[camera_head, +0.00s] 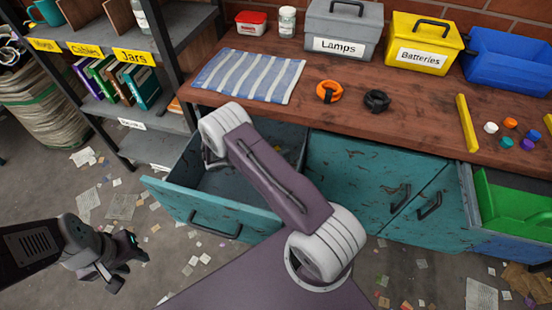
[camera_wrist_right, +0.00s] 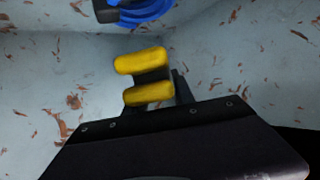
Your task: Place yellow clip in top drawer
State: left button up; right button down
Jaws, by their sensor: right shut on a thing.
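The top drawer (camera_head: 212,210) is a teal drawer under the wooden counter, pulled open. My right arm reaches down into it, and its gripper is hidden in the head view. In the right wrist view my right gripper (camera_wrist_right: 156,90) is shut on the yellow clip (camera_wrist_right: 140,62), two yellow bars with a dark part between. The drawer's pale, scuffed inside (camera_wrist_right: 230,60) surrounds it; whether the clip touches the bottom I cannot tell. My left gripper (camera_head: 126,264) is empty and looks open, low at the left over the floor.
A blue clip (camera_wrist_right: 145,10) lies in the drawer at the top of the wrist view. On the counter (camera_head: 420,130) are an orange clip (camera_head: 329,91), a black clip (camera_head: 377,101), a striped cloth (camera_head: 248,75) and labelled boxes. A shelf (camera_head: 85,45) stands left.

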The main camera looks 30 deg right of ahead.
notch_tip(320, 180, down, 4)
jog(key=shift+r+b, duration=0.15)
jog(key=shift+b, duration=0.65)
jog(key=shift+f+b, duration=0.35)
jog(key=shift+f, duration=0.05)
jog(key=c, duration=1.1)
grip_release()
jog(key=shift+r, duration=0.1)
jog(key=shift+o, duration=0.2)
